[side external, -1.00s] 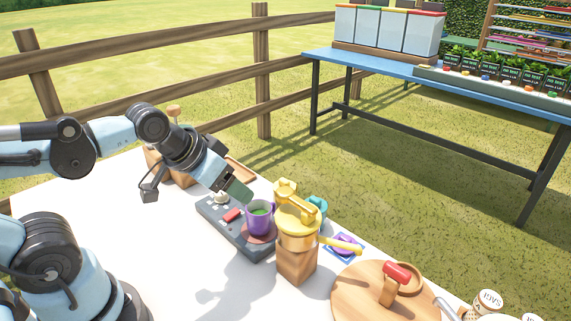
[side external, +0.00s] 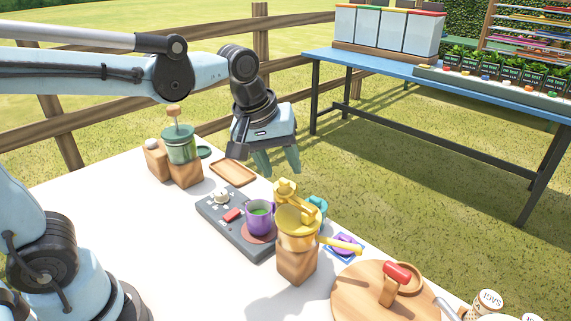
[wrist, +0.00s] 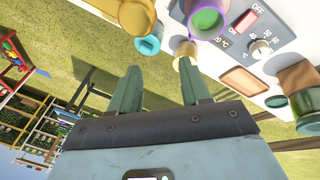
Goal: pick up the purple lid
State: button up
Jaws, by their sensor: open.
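A small purple lid-like piece (side external: 348,241) lies on a blue square mat (side external: 335,255) behind the yellow-topped press, partly hidden by its yellow handle. I cannot make it out in the wrist view. My gripper (side external: 277,165) is open and empty, pointing down in the air above the far table edge, up and to the left of the purple piece. Its two green fingers stand apart in the wrist view (wrist: 160,80). A purple mug (side external: 259,217) with green contents stands on the grey hotplate; it also shows in the wrist view (wrist: 207,20).
The yellow-topped press (side external: 296,228) stands beside the grey hotplate (side external: 235,235). A teal cup (side external: 318,207) is behind it. A round wooden board (side external: 352,300) with a red-handled piece lies at front right. A green jar (side external: 181,147) and wooden tray (side external: 233,172) stand at the back left.

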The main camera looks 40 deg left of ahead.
jog(key=w+d+n+g, duration=0.2)
jog(key=w+d+n, duration=0.2)
jog(key=w+d, duration=0.1)
jog(key=n+g, duration=0.2)
jog(key=n, duration=0.4)
send_over(345, 237)
notch_tip(345, 237, down, 4)
jog(key=shift+y, duration=0.3)
notch_tip(345, 237, down, 12)
jog(key=shift+f, duration=0.25)
jog(key=shift+c, duration=0.5)
grip_shut()
